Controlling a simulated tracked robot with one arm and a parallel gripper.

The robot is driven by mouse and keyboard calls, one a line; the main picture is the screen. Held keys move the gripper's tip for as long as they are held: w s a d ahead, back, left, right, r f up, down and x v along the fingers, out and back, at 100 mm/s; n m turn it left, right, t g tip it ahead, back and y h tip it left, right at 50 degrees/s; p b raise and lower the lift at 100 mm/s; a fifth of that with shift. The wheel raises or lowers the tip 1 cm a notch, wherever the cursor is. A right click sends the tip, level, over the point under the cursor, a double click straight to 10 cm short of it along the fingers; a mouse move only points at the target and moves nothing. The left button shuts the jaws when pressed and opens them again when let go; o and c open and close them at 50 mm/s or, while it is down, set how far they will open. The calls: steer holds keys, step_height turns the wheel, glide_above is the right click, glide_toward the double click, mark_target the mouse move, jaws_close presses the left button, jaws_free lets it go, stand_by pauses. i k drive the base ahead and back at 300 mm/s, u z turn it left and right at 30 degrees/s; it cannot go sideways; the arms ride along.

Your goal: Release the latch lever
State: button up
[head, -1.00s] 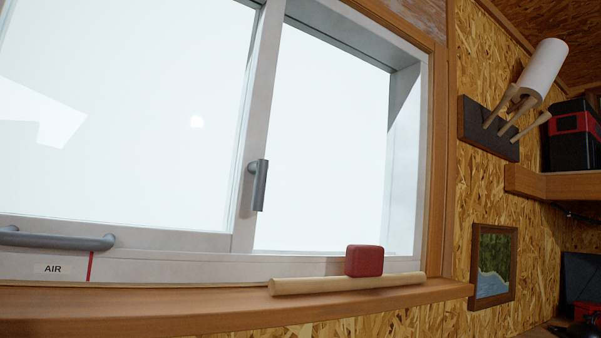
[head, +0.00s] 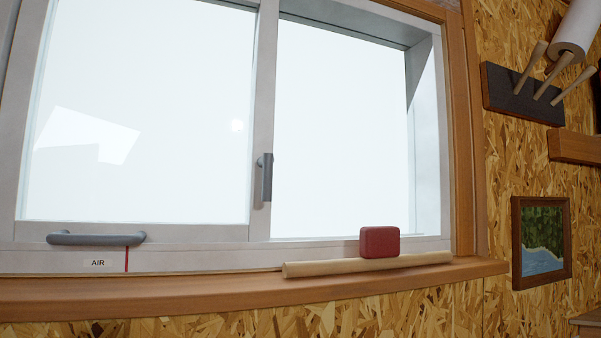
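The latch lever (head: 266,178) is a small grey handle on the white upright between the two window panes. It hangs pointing downward. The window (head: 140,120) has a white frame and bright panes. A grey horizontal pull handle (head: 96,239) sits low on the left sash, above a label reading AIR and a red line. My gripper does not show in this view, so nothing is seen touching the lever.
A wooden rod (head: 365,264) lies on the wooden sill (head: 200,297), with a red block (head: 379,242) at it. A dark peg rack (head: 522,94) and a framed picture (head: 541,242) hang on the right wall. The space before the lever looks clear.

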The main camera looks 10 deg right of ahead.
mark_target(265, 162)
steer(key=i, duration=1)
